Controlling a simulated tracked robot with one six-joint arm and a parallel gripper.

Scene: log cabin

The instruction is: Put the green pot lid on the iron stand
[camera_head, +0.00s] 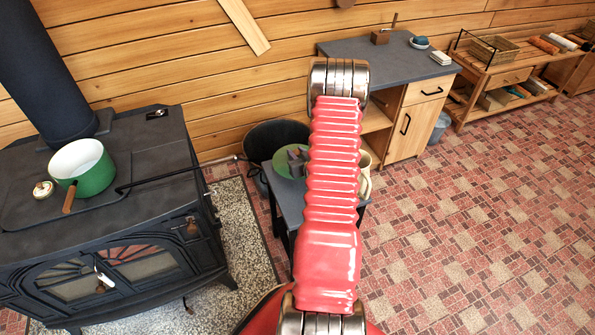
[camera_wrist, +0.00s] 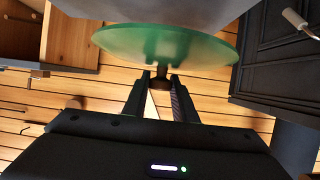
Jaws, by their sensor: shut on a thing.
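The green pot lid (camera_head: 281,164) is a round disc beside my red arm in the head view, over a small dark table (camera_head: 287,207). My gripper (camera_head: 297,159) shows there as dark parts against the lid, partly hidden by my arm. In the wrist view, the lid (camera_wrist: 205,49) is across the top, and my gripper (camera_wrist: 161,78) is shut on its dark knob (camera_wrist: 161,84). I cannot clearly make out a separate iron stand; the small dark table may be it. Whether the lid touches the table top is hidden.
A black stove (camera_head: 150,160) at left bears a green pot (camera_head: 97,178) with a wooden handle and a small cream round item (camera_head: 43,189). A dark tub (camera_head: 262,140) stands behind the small table. A cabinet (camera_head: 415,125) is behind right; the tiled floor at right is clear.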

